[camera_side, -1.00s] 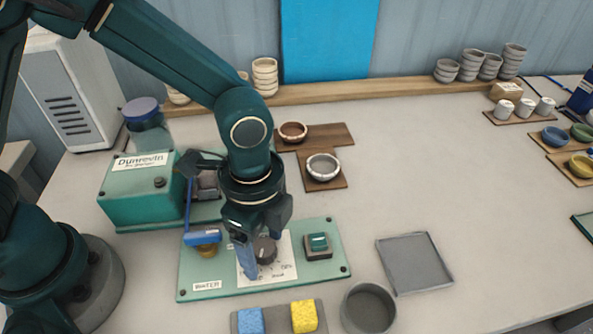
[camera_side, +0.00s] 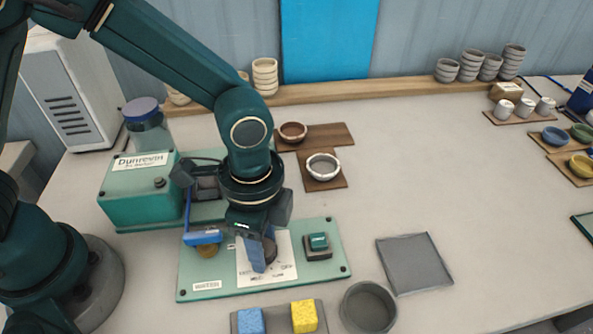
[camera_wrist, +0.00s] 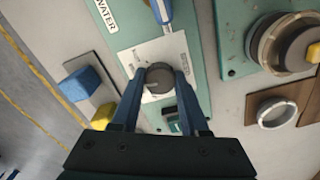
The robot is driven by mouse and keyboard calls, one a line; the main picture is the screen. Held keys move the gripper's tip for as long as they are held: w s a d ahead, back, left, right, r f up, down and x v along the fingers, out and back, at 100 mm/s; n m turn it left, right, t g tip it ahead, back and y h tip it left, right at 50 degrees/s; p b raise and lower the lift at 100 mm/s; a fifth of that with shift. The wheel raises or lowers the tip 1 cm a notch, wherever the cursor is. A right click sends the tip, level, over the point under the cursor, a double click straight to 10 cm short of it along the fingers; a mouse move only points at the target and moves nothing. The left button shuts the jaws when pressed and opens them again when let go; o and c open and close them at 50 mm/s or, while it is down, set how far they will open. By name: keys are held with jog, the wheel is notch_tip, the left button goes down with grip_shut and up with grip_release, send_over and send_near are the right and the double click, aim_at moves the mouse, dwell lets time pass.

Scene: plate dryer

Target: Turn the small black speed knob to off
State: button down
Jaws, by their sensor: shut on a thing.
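The small black speed knob (camera_wrist: 159,78) stands on a white label card (camera_wrist: 152,52) on the green control panel (camera_wrist: 108,18). My gripper (camera_wrist: 159,76) has one blue finger on each side of the knob and is shut on it. In the side view my gripper (camera_side: 263,252) reaches down to the panel (camera_side: 215,275), and its fingers partly hide the knob (camera_side: 271,249). The card (camera_side: 285,264) carries printed words, with OFF toward its right side. I cannot read the knob's exact pointer direction.
A blue lever (camera_side: 202,238) is left of the knob, and a green button (camera_side: 318,241) in a dark housing is to its right. A tray with blue (camera_side: 250,320) and yellow (camera_side: 304,316) sponges and a round grey bowl (camera_side: 368,307) lie in front.

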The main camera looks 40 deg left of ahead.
jog(key=n, duration=1.3)
jog(key=shift+r+n, duration=0.1)
jog(key=shift+n, duration=0.3)
dwell(0.3)
jog(key=shift+c, duration=2)
grip_release()
jog(key=shift+r, duration=2.55)
